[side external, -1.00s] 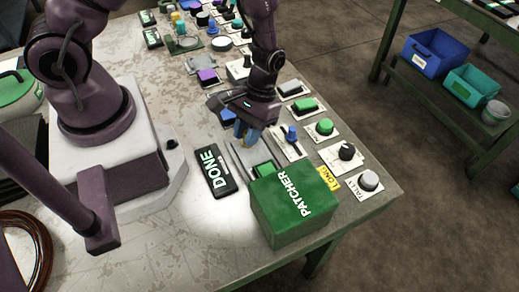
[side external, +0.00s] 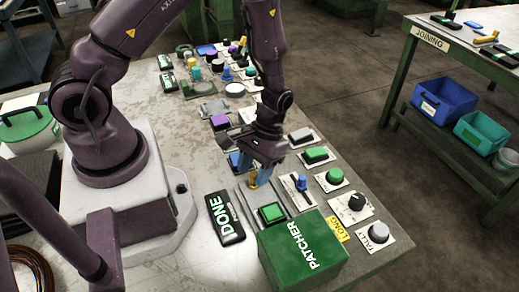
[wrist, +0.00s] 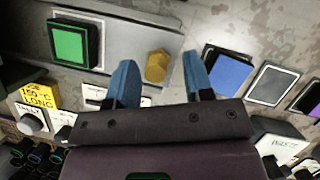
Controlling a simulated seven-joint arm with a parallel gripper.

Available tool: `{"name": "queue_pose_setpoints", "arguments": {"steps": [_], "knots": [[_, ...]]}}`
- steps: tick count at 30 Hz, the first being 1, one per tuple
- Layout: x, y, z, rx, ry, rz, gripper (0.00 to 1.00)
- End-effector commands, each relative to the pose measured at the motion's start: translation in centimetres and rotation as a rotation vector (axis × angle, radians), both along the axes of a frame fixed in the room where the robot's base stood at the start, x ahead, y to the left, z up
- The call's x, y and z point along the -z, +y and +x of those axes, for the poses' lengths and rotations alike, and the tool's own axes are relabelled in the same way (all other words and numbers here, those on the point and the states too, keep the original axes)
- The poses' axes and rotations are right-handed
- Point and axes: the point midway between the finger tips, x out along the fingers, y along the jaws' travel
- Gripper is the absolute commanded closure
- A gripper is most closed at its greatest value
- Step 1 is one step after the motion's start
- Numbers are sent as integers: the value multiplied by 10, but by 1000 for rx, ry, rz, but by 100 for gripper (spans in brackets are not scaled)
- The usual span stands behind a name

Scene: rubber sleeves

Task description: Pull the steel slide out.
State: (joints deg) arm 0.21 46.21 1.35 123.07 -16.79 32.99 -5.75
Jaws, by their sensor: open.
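The steel slide (wrist: 118,51) is a flat grey plate with a green square pad (wrist: 72,42) and a brass hexagonal knob (wrist: 156,66). In the side external view the slide (side external: 246,202) lies beside the green PATCHER box (side external: 303,252). The green pad (side external: 271,212) is at its box end and the knob (side external: 254,180) is at the other end, under my gripper (side external: 251,174). In the wrist view my gripper (wrist: 159,63) is open, with blue fingers either side of the knob and visible gaps to it. Contact is not visible.
A black DONE plate (side external: 225,217) lies left of the slide. A blue-knobbed slider panel (side external: 299,190), a green button (side external: 335,177) and dark and grey knobs stand to the right. A blue block (wrist: 230,72) is close beside one finger. Bare tabletop is left of the DONE plate.

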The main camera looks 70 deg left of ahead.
Motion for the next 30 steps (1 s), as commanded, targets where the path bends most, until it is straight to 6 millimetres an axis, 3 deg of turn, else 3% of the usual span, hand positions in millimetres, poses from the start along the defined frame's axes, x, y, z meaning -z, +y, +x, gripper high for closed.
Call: {"name": "queue_pose_setpoints", "arguments": {"steps": [15,21,30], "knots": [[-95,16,37,0,-7,2,53],[-112,19,43,-1,-4,2,53],[-114,19,44,-1,-3,2,53]]}}
